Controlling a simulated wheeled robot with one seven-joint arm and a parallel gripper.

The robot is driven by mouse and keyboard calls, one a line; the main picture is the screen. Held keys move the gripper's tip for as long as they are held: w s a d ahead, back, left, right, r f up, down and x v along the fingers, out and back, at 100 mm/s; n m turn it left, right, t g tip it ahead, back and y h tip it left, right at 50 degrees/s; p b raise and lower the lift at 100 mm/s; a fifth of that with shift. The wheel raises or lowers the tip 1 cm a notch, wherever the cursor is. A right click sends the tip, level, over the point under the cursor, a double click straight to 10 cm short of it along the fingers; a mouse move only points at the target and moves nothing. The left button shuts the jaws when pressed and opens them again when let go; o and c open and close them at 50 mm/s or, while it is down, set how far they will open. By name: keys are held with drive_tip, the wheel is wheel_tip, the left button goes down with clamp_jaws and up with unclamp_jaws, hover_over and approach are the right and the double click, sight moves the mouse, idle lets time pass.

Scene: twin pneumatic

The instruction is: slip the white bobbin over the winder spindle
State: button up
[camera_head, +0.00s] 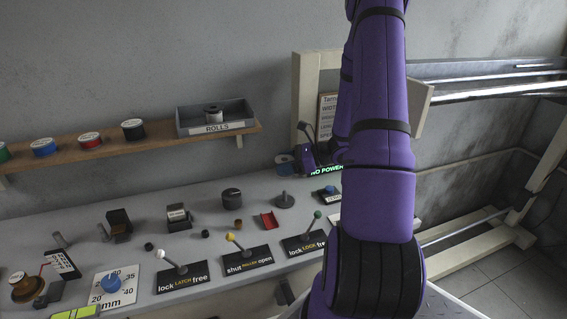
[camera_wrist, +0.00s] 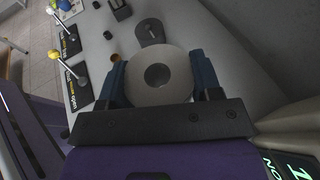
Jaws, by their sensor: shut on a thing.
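The white bobbin (camera_wrist: 160,97), a pale round piece with a dark central hole, is held between the blue fingers of my gripper (camera_wrist: 160,77) in the wrist view. The gripper is shut on its sides. The winder spindle (camera_wrist: 151,32) appears to be the short peg on a dark round base, just beyond the bobbin and apart from it. The spindle also shows on the bench in the head view (camera_head: 284,200). There my gripper (camera_head: 296,160) is behind and above it, partly hidden by my arm; the bobbin is hard to make out.
Lever plates (camera_head: 233,260) line the bench front. A shelf (camera_head: 120,148) with spools and a grey ROLLS tray (camera_head: 215,128) runs along the wall.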

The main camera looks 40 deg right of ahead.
hover_over(285, 192)
drive_tip(key=shift+w+d+f, duration=0.1)
drive_tip(key=shift+w+f, duration=0.05)
drive_tip(key=shift+f, duration=1.3)
drive_tip(key=shift+w+f, duration=0.1)
drive_tip(key=shift+f, duration=1.35)
drive_tip(key=shift+f, duration=2.75)
drive_tip(key=o, duration=1)
drive_tip(key=v, duration=1)
drive_tip(key=shift+s+d+r, duration=0.1)
drive_tip(key=shift+s+d, duration=0.15)
drive_tip(key=shift+s, duration=0.05)
